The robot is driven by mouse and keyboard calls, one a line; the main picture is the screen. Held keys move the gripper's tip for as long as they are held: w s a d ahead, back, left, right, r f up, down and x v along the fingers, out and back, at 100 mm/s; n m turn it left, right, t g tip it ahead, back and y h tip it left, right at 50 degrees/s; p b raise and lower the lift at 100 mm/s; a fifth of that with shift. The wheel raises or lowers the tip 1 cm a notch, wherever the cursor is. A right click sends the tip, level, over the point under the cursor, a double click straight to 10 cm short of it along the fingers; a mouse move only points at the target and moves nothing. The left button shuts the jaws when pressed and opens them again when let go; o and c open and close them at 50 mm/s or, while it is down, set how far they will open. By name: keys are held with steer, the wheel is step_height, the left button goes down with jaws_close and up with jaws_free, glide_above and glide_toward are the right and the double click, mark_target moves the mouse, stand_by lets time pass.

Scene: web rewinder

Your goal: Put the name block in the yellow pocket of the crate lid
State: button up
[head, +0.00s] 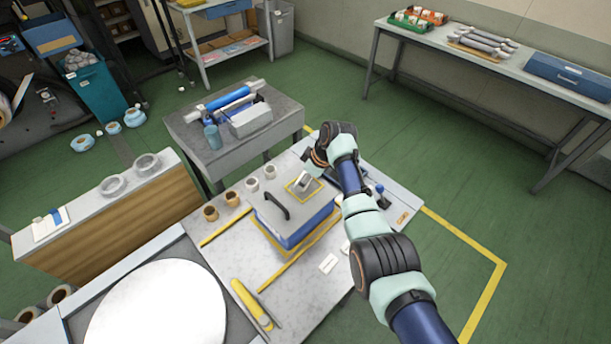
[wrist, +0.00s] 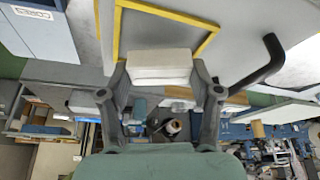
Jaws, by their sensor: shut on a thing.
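The name block (wrist: 160,64) is a pale, white box held between my fingertips in the wrist view. In the head view the block is small and partly hidden by my gripper (head: 307,174). My gripper (wrist: 160,80) is shut on the block's two ends. The crate (head: 300,233) is blue, with a grey lid (head: 300,214) and a black handle (head: 271,203), which also shows in the wrist view (wrist: 256,66). The yellow pocket (head: 291,193) is a square outline on the lid. In the wrist view the block overlaps the yellow outline (wrist: 165,12); I cannot tell whether it touches the lid.
Brown rolls (head: 211,212) and white rolls (head: 252,184) stand left of the crate on the table. A yellow tool (head: 253,303) and white cards (head: 328,263) lie in front. Dark and blue items (head: 379,190) lie right of the crate, near my arm.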

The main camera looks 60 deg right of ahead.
steer(key=shift+f, duration=0.65)
steer(key=o, duration=1.1)
steer(key=shift+c, duration=0.2)
steer(key=v, duration=1.2)
